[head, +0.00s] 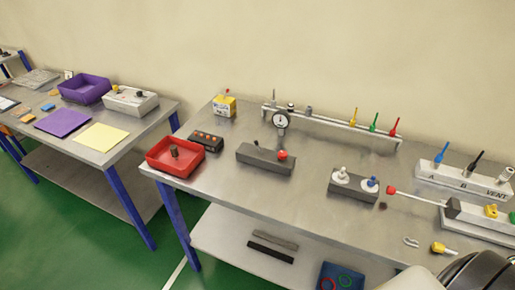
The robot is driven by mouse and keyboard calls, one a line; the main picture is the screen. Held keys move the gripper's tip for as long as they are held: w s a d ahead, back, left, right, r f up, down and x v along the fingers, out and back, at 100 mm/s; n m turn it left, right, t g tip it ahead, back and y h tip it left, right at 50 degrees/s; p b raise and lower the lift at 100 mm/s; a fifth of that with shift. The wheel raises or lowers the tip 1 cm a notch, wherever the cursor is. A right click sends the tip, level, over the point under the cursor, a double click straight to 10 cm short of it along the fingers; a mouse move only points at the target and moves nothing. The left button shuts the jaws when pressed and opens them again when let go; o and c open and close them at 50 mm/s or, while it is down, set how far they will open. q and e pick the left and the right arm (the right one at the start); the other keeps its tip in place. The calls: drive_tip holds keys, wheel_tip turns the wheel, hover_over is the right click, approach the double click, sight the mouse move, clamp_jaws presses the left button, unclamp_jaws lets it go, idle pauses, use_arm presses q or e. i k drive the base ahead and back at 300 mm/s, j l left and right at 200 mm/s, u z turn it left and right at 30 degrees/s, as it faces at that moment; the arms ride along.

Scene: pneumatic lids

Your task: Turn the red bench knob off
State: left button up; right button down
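A dark grey block (265,159) stands near the middle of the right-hand bench with a round red knob (282,155) at its right end. A second red knob (391,190) sits at the left end of a thin pale rod, farther right. I cannot tell from this view which one is the bench knob, or whether either is on or off. No gripper fingers show in the head view, and nothing touches either knob.
A red tray (161,167), a gauge (281,121) on a pipe rail and a block with white and blue knobs (353,187) share the metal bench (240,205). A valve bar (461,181) stands at right. Part of my body fills the lower right corner.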

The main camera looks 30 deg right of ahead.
sight(282, 154)
drive_tip(key=k+l+u, duration=0.2)
drive_tip(key=l, duration=0.25)
drive_tip(key=k+l+u, duration=0.2)
drive_tip(key=l, duration=0.25)
drive_tip(key=k+l+u, duration=0.2)
drive_tip(key=l, duration=0.2)
drive_tip(key=i, duration=0.05)
